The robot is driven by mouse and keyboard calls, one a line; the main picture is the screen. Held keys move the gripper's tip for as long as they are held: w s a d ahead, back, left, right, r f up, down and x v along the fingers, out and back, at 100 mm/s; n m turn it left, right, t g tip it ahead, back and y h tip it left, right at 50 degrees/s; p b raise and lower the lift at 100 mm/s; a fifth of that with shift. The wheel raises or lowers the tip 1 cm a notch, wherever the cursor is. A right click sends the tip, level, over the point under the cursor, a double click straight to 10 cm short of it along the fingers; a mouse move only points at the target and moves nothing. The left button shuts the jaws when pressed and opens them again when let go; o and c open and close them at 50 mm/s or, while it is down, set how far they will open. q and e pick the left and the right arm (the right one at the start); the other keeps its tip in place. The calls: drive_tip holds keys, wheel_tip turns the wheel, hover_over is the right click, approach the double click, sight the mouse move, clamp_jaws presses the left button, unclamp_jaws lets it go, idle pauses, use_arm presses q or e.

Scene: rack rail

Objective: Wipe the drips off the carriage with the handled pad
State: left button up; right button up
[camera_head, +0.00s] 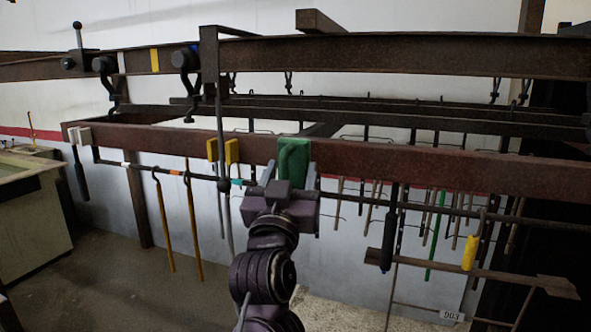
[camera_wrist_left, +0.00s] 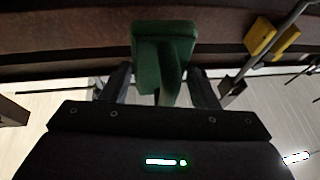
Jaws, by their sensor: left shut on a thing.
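The green handled pad (camera_head: 293,150) is in front of the rust-brown front beam (camera_head: 430,165). My left gripper (camera_head: 290,182) is shut on it from below. In the left wrist view the pad (camera_wrist_left: 163,45) stands up between my two fingers (camera_wrist_left: 160,88), with its green handle running down between them. The pad's face is close to the beam; I cannot tell whether it touches. Dark hanger blocks (camera_head: 103,66) with hooks sit on the upper rail at the left; I cannot tell which part is the carriage. I make out no clear drips. My right gripper is out of view.
Yellow blocks (camera_head: 231,151) sit on the beam just left of the pad, beside an upright rod. A thin dark rail with hanging yellow rods (camera_head: 164,225) runs below the beam. A yellow-gripped tool (camera_head: 469,252) hangs at right. A pale bench (camera_head: 30,215) stands far left.

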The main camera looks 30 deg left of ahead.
sight(283, 177)
use_arm(q)
drive_tip(key=shift+s, duration=0.2)
drive_tip(key=shift+s, duration=0.1)
drive_tip(key=shift+s+d, duration=0.2)
drive_tip(key=shift+s, duration=0.55)
drive_tip(key=shift+s+d, duration=0.15)
drive_tip(key=shift+s, duration=0.55)
drive_tip(key=shift+w+f+b, duration=0.1)
drive_tip(key=shift+f+b, duration=0.05)
drive_tip(key=shift+b, duration=0.15)
